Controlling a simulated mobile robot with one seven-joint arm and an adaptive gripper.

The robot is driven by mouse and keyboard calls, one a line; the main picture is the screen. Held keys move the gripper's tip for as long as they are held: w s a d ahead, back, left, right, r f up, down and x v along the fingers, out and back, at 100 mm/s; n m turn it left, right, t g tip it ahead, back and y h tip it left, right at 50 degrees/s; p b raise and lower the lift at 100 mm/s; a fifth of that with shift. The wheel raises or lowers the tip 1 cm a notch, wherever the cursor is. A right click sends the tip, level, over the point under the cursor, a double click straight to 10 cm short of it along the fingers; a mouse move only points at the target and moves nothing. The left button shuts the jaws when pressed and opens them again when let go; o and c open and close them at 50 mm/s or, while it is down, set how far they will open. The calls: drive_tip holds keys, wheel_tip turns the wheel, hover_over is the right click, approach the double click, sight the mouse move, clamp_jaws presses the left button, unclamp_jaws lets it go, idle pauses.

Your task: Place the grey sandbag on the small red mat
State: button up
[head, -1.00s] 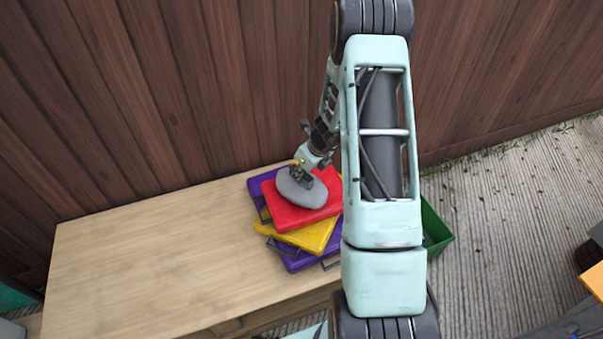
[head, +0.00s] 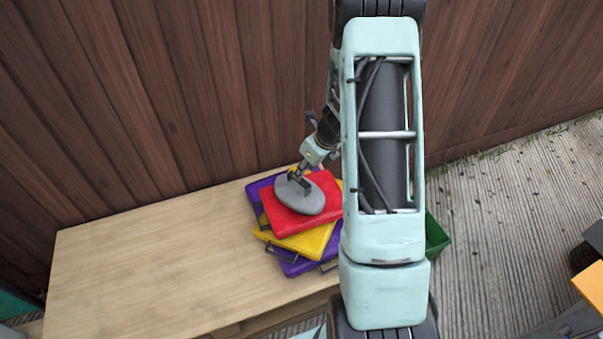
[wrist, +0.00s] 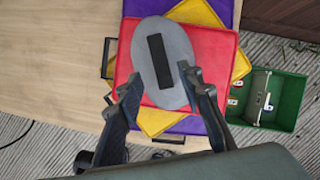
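The grey sandbag (head: 305,203) is a flat oval with a black strap on top. It lies on the small red mat (head: 325,187), the top one of a stack of coloured mats. In the wrist view the sandbag (wrist: 176,90) overlaps the left part of the red mat (wrist: 215,70), with its upper end reaching past the mat's far edge. My gripper (wrist: 158,73) is open, its two fingers apart on either side of the strap's near end and not closed on it. In the head view my gripper (head: 299,179) is just over the sandbag; whether it touches is unclear.
Yellow (head: 312,243) and purple (head: 297,267) mats with dark handles lie beneath, turned at different angles. The wooden table (head: 160,255) is bare to the left. A wooden fence stands behind. A green box (wrist: 285,100) with small items sits right of the table.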

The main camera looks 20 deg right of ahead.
drive_tip(key=v, duration=0.4)
drive_tip(key=shift+p, duration=0.3)
